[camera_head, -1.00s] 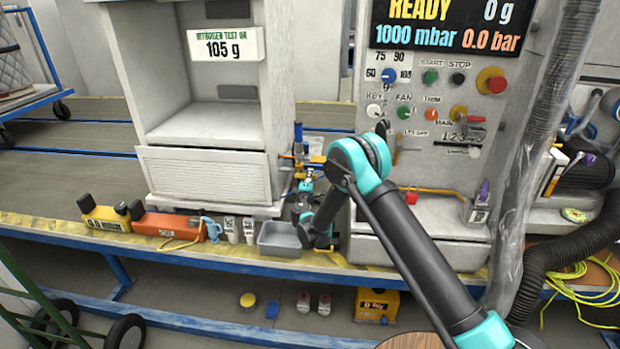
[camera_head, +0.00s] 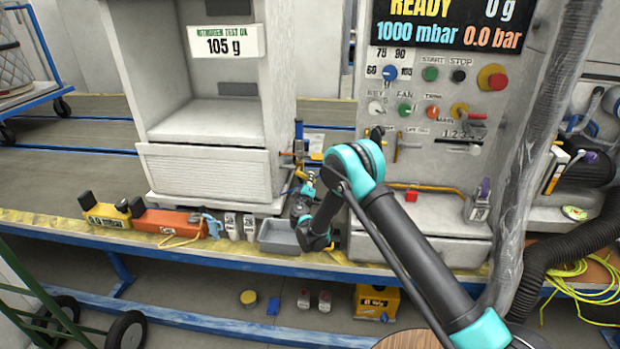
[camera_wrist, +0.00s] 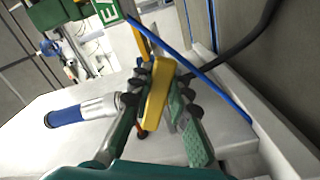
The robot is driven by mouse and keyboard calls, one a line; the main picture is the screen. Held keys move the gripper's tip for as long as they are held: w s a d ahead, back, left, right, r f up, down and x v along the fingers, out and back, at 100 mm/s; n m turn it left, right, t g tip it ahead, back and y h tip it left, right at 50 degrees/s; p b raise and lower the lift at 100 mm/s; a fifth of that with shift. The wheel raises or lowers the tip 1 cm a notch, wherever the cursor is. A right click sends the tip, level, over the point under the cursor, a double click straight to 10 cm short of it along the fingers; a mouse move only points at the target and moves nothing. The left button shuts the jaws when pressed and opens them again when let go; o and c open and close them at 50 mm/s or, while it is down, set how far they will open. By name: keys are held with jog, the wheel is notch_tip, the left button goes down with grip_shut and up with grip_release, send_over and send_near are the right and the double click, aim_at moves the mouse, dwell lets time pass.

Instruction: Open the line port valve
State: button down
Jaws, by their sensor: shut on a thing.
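In the wrist view, a yellow handle (camera_wrist: 156,92) stands between the fingers of my gripper (camera_wrist: 160,102), which is shut on it. It looks like the lever of the line port valve, but no label on it can be read. A blue-ended metal cylinder (camera_wrist: 65,116) lies to the left of the fingers. In the head view, my gripper (camera_head: 304,184) is small and partly hidden by my own arm, beside the right side of the white cabinet. An upright blue fitting (camera_head: 298,133) stands just above it. The handle cannot be made out clearly in the head view.
The white cabinet (camera_head: 215,172) stands left of my gripper, and the control panel (camera_head: 440,95) stands to the right. A grey tray (camera_head: 279,238) and an orange case (camera_head: 168,222) sit at the bench front. A blue strip (camera_wrist: 190,68) crosses close to the fingers.

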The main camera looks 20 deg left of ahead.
jog(key=m, duration=0.1)
jog(key=f+m, duration=0.1)
jog(key=shift+s+a+f+m, duration=0.15)
jog(key=shift+a+m, duration=0.25)
jog(key=shift+s+a+f+m, duration=0.25)
jog(key=shift+a+m, duration=0.4)
jog(key=shift+m, duration=0.9)
jog(key=shift+s+a+f+m, duration=0.1)
jog(key=shift+a+f+m, duration=0.4)
jog(key=shift+m, duration=1.1)
jog(key=shift+s+a+f+m, duration=0.1)
jog(key=shift+s+a+m, duration=0.1)
jog(key=shift+a+m, duration=1)
jog(key=shift+d+m, duration=0.35)
jog(key=shift+m, duration=0.1)
jog(key=c, duration=1.4)
grip_release()
jog(key=v, duration=1.2)
